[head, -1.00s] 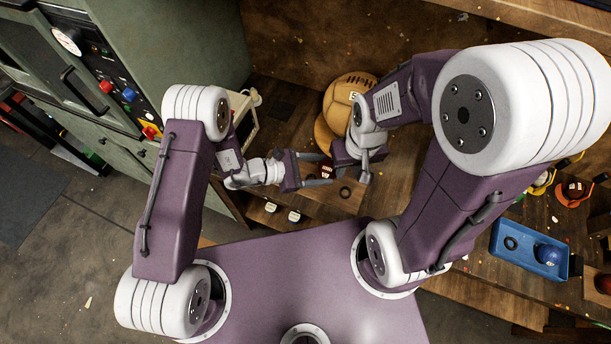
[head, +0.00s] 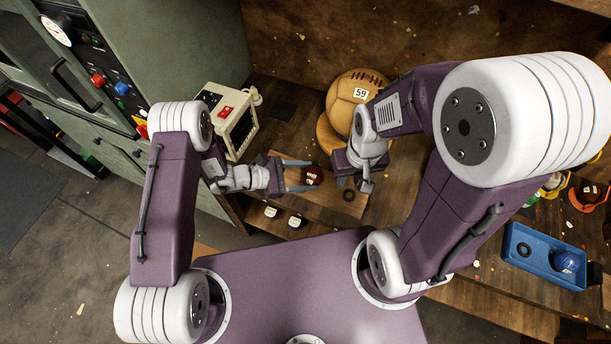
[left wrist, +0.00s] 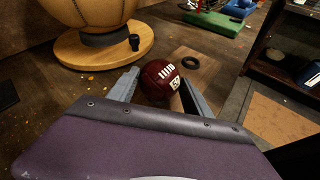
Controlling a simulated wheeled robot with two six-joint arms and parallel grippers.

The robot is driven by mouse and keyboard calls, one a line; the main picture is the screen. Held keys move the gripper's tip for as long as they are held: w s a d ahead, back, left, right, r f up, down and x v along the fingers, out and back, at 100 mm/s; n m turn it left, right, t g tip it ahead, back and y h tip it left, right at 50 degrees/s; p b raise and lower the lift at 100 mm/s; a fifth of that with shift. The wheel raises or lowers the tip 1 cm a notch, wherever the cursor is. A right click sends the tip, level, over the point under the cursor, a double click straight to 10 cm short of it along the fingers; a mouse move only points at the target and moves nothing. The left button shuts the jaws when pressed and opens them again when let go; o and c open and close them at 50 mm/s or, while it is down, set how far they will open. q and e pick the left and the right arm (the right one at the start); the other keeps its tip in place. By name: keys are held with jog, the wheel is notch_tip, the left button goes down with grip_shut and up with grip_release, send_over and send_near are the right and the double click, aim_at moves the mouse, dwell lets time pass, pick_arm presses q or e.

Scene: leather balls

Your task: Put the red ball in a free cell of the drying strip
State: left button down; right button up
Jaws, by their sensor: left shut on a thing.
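The dark red ball (head: 313,176) with a pale label is between the fingertips of my left gripper (head: 303,177). In the left wrist view the red ball (left wrist: 160,80) sits between the two grey fingers of the left gripper (left wrist: 157,88), which is shut on it. It is over or close to a light wooden board (head: 330,204) that carries a black ring (head: 348,195). My right gripper (head: 358,186) points down beside the board; its finger gap is unclear. I cannot tell for certain which thing is the drying strip.
A large tan ball (head: 352,97) marked 59 stands on a round wooden base behind my right gripper. A cream device (head: 232,118) stands at left. A blue tray (head: 530,262) with a ring and blue ball is at right. Coloured holders with balls (head: 590,196) are at far right.

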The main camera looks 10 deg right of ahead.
pick_arm(q)
jog(key=shift+c, duration=2.2)
grip_release()
jog(key=shift+r, duration=0.1)
jog(key=b+v, duration=0.1)
jog(key=v, duration=1.1)
